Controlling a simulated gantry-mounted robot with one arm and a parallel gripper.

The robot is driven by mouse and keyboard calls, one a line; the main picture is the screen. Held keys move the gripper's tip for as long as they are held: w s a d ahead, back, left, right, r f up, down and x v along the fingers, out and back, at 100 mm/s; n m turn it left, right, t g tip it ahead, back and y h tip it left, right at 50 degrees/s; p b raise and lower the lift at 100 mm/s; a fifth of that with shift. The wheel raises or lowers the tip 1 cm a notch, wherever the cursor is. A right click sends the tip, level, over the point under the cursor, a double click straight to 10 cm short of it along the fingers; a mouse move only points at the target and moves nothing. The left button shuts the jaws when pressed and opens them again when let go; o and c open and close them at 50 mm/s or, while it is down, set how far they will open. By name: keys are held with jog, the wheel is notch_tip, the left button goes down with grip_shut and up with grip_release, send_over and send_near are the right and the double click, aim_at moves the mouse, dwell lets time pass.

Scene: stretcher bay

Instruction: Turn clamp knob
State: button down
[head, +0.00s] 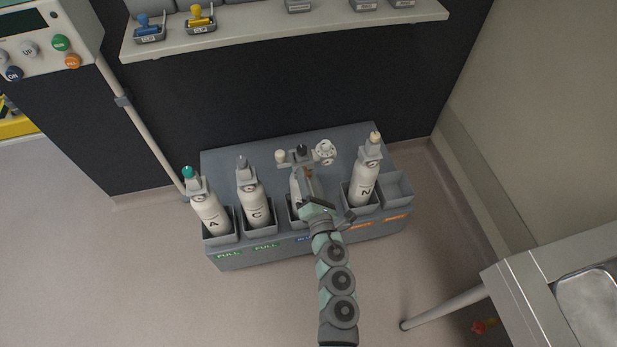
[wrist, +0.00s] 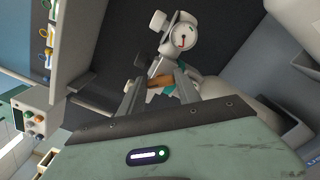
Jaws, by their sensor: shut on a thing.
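A regulator with a round white gauge (head: 324,151) sits on top of the middle cylinder in the rack; in the wrist view the gauge (wrist: 182,37) is at the top centre. A brownish clamp knob (wrist: 160,80) on the regulator shows between my fingers in the wrist view. My gripper (head: 306,172) is shut on this knob; in the wrist view its two fingers (wrist: 159,84) stand on either side of it. In the head view my arm covers most of the middle cylinder and nearly all of the knob. The knob's turn angle cannot be told.
The grey rack (head: 228,262) also holds cylinders A (head: 210,213), C (head: 255,208) and N (head: 363,184); its far-right slot (head: 397,188) is empty. A shelf (head: 270,38) and a control box (head: 40,45) are behind. A steel table (head: 530,285) stands right. The front floor is clear.

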jog(key=m+p, duration=0.4)
jog(key=m, duration=0.6)
jog(key=shift+d, duration=0.1)
jog(key=shift+f+m+p, duration=0.15)
jog(key=shift+m+p, duration=1.9)
jog(key=shift+m, duration=0.5)
jog(key=shift+f+m+p, duration=0.15)
jog(key=shift+m+p, duration=1.9)
jog(key=shift+m, duration=0.5)
jog(key=shift+f, duration=0.1)
jog(key=c, duration=0.8)
grip_release()
jog(key=shift+c, duration=0.2)
